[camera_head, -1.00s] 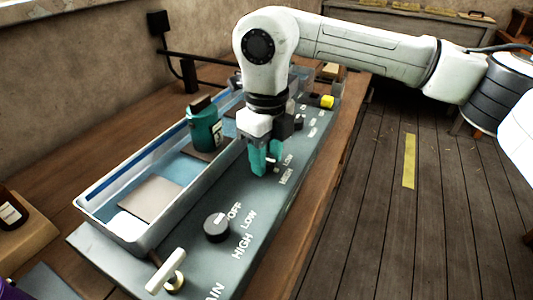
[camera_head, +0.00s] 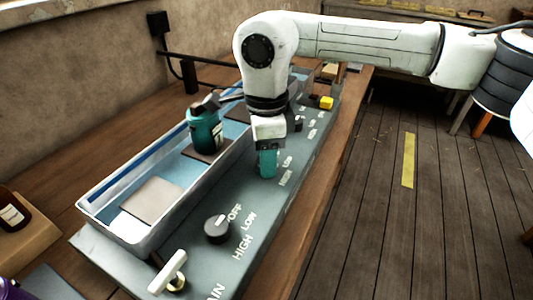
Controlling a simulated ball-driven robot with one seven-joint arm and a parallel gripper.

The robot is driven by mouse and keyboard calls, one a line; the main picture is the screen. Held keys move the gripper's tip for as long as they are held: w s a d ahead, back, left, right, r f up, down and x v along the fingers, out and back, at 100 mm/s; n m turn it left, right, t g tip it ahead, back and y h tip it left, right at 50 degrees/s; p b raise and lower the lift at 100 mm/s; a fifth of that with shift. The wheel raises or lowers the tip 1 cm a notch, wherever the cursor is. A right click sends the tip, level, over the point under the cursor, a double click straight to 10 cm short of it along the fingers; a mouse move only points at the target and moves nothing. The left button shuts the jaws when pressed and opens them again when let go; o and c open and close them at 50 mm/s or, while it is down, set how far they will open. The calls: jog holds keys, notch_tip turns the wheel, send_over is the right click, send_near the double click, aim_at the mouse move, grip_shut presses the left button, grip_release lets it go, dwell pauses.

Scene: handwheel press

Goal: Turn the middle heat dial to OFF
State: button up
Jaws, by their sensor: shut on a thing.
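My gripper (camera_head: 266,163) points down over the middle heat dial on the grey control panel (camera_head: 190,263). Its teal fingers are shut on the middle dial, which they hide almost fully. The HIGH and LOW lettering (camera_head: 286,170) shows just right of the fingers; the OFF label there is hidden by my gripper. The near dial (camera_head: 217,229) is black with a pale mark and stands apart, with its own OFF, LOW and HIGH labels. The far dial (camera_head: 298,124) is small and dark, beyond my gripper.
A long bath tray (camera_head: 135,242) runs along the panel's left, with a teal bottle (camera_head: 206,130) standing in it. A cream T-handle (camera_head: 168,272) stands at the near end. The floor to the right is clear.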

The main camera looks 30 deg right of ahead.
jog(key=n, duration=0.4)
jog(key=shift+r+n+p, duration=0.1)
jog(key=shift+n+p, duration=0.2)
jog(key=shift+p, duration=0.05)
jog(key=shift+w+n, duration=0.1)
jog(key=shift+n, duration=1.5)
jog(key=shift+n+p, duration=0.3)
jog(key=o, duration=1.1)
jog(key=shift+c, duration=0.2)
notch_tip(320, 180, up, 11)
jog(key=shift+p, duration=0.4)
jog(key=shift+f, duration=0.2)
